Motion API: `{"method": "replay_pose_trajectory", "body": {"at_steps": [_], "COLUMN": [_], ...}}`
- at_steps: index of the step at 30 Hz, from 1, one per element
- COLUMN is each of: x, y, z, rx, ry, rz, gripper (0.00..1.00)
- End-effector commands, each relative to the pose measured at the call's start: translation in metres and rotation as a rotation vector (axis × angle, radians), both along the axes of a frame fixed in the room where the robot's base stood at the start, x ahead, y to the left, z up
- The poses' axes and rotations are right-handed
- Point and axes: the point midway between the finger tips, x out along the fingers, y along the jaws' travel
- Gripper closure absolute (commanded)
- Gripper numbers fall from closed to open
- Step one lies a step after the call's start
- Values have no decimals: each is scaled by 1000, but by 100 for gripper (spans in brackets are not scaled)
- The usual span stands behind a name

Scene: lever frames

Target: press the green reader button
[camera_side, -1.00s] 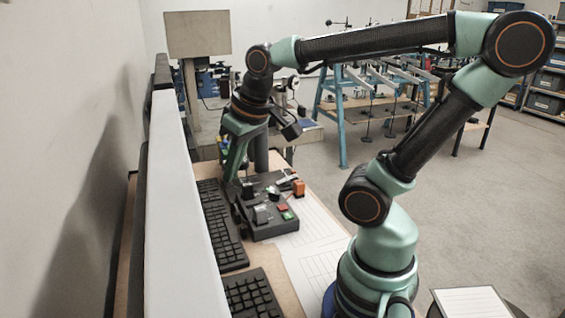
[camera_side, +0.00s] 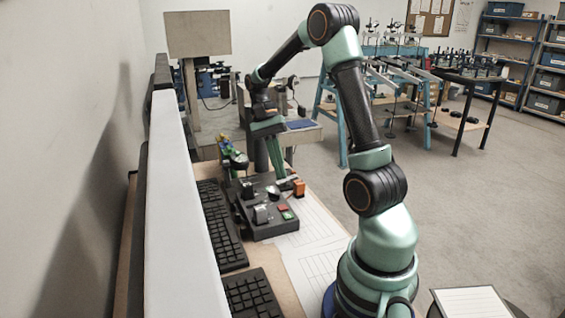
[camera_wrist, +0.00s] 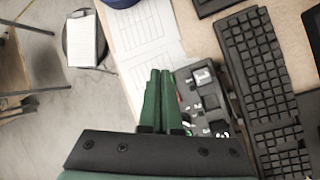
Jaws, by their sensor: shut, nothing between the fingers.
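The green button (camera_side: 287,215) is on the near right part of a black reader box (camera_side: 262,229), just in front of a red button (camera_side: 282,207). The box lies on the desk beside the keyboard. My gripper (camera_side: 280,175) is shut and empty, with its green fingers pointing down near the far end of the box. It is apart from the green button. In the wrist view, the shut fingers (camera_wrist: 160,73) cover part of the reader box (camera_wrist: 203,85), and I cannot make out the green button there.
A black keyboard (camera_side: 219,225) runs along the left of the box, with a white partition (camera_side: 180,200) beyond it. An orange block (camera_side: 299,188) stands at the box's right. Printed sheets (camera_side: 310,240) lie flat to the right. A colourful item (camera_side: 232,152) stands behind the box.

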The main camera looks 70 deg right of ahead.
Motion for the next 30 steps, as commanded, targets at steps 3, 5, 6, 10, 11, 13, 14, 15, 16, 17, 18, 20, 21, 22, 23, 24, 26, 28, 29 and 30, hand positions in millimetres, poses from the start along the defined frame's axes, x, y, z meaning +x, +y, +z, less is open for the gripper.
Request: {"method": "replay_pose_trajectory", "body": {"at_steps": [3,5,6,10,11,13,14,15,16,17,18,20,21,22,23,24,26,28,29,30], "x": [-8,-10,-12,-14,-15,-15,-15,-15,-14,-14,-14,-14,-14,-14,-15,-15,-15,-15,-15,-15], "y": [-13,-17,-19,-22,-22,-22,-22,-22,-22,-22,-22,-22,-22,-22,-22,-22,-22,-21,-21,-21], "z": [-11,-14,-16,-18,-19,-19,-19,-19,-19,-19,-19,-19,-19,-20,-21,-23,-28,-35,-38,-44], "rx": [24,32,35,41,42,42,42,41,42,42,42,42,42,42,42,43,43,44,44,44], "ry": [73,98,110,133,136,136,136,136,136,136,136,135,135,135,136,136,136,137,137,137], "rz": [-84,-113,-126,-153,-155,-156,-156,-155,-155,-155,-155,-154,-154,-154,-153,-154,-153,-153,-153,-153], "gripper": [100,100,100,100,100,100,100,100,100,100,100,100,100,100,100,100,100,100,100,100]}}
